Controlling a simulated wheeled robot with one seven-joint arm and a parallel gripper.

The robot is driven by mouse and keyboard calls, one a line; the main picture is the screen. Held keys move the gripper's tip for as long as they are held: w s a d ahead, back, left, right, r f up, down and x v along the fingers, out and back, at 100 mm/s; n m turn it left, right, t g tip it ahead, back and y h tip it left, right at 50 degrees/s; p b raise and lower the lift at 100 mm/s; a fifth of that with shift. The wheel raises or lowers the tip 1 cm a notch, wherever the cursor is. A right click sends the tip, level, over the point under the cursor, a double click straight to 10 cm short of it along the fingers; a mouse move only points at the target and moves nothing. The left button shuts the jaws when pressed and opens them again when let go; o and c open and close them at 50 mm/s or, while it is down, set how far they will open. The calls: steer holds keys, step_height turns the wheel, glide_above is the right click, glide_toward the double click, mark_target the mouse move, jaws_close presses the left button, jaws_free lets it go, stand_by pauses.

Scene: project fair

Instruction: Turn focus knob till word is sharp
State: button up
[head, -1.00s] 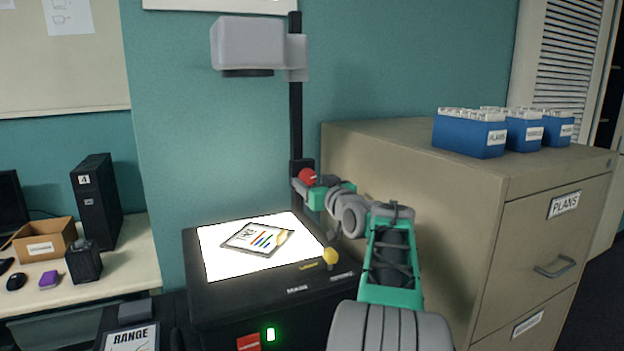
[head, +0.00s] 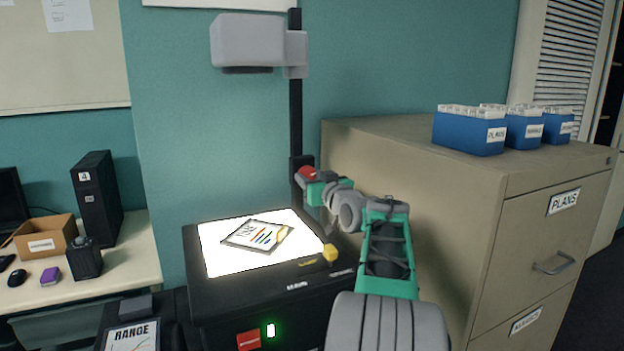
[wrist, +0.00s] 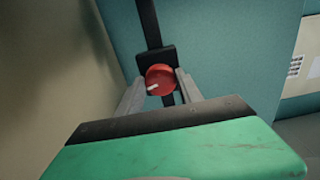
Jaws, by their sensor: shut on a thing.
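The red focus knob (wrist: 159,78) sits on a black block on the projector's upright post (head: 296,95). It carries a white pointer mark, which points left and slightly down in the wrist view. The knob also shows in the head view (head: 306,173), partly covered by my gripper. My gripper (wrist: 160,82) is shut on the knob, one grey finger on each side. The projector head (head: 247,42) is at the top of the post. A sheet with a word and coloured lines (head: 258,236) lies on the lit stage (head: 222,262). No projected word is in view.
A beige filing cabinet (head: 420,150) stands close on the right of my arm, with blue file boxes (head: 468,134) on top. A yellow knob (head: 331,253) is at the stage's front right corner. A desk (head: 130,265) with a black computer tower (head: 97,200) is at left.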

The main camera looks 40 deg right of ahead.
steer(key=shift+c, duration=1)
steer(key=m, duration=0.5)
steer(key=shift+m, duration=0.4)
steer(key=o, duration=1.4)
steer(key=shift+c, duration=0.2)
steer(key=shift+s+a, duration=0.1)
steer(key=b+v, duration=0.1)
steer(key=v, duration=0.6)
steer(key=shift+s+b, duration=0.3)
steer(key=shift+b, duration=0.1)
